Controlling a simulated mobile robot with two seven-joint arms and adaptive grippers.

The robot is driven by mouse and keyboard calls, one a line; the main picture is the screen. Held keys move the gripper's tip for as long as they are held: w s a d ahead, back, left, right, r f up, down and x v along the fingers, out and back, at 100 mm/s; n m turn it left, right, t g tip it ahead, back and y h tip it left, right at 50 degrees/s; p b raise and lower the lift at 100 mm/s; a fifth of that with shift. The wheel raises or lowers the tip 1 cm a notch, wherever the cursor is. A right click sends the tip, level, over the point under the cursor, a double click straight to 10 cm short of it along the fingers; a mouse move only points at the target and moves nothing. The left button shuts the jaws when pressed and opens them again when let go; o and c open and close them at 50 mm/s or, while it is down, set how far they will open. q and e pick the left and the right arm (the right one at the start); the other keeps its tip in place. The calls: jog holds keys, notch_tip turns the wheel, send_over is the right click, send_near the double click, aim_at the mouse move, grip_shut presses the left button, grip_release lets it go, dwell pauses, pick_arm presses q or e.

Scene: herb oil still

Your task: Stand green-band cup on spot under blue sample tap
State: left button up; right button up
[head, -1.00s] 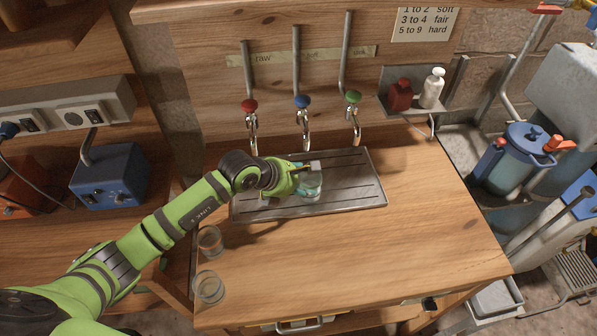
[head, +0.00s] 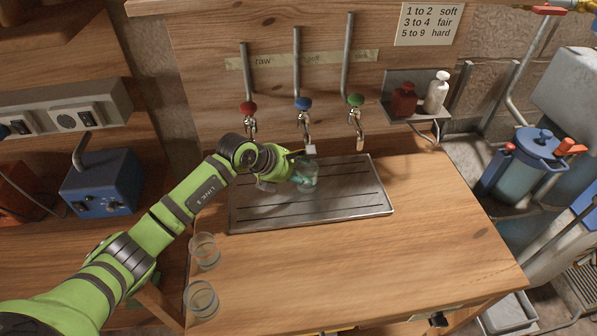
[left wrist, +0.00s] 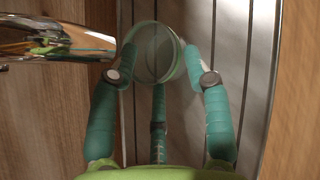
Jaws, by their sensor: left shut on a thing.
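The clear cup (head: 311,172) with a greenish tint is held over the drip tray (head: 345,207), close to the blue sample tap (head: 303,104). My left gripper (head: 301,178) is shut on it from the left side. In the left wrist view the cup (left wrist: 156,54) sits between the teal fingers (left wrist: 158,75), its round rim pale green. A shiny metal spout (left wrist: 65,42) comes in from the left there, near the cup. I cannot tell whether the cup's base touches the tray. The spot under the tap is hidden by the gripper and cup. My right gripper is not in view.
Two more clear cups (head: 204,250) (head: 201,299) stand at the bench's left edge. The red tap (head: 249,108) and green tap (head: 355,100) flank the blue one. A small shelf (head: 420,115) holds a red and a white bottle. The bench's front right is clear.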

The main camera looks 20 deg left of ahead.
pick_arm(q)
jog(key=o, duration=1.5)
jog(key=shift+f, duration=0.1)
jog(key=shift+c, duration=0.2)
jog(key=shift+r+p, duration=0.25)
jog(key=shift+p, duration=0.05)
jog(key=shift+s+a+r, duration=0.1)
jog(key=shift+s+a, duration=0.05)
jog(key=shift+a, duration=0.05)
jog(key=b+v, duration=0.3)
jog(key=v, duration=0.8)
jog(key=shift+r, duration=0.2)
jog(key=shift+s, duration=0.1)
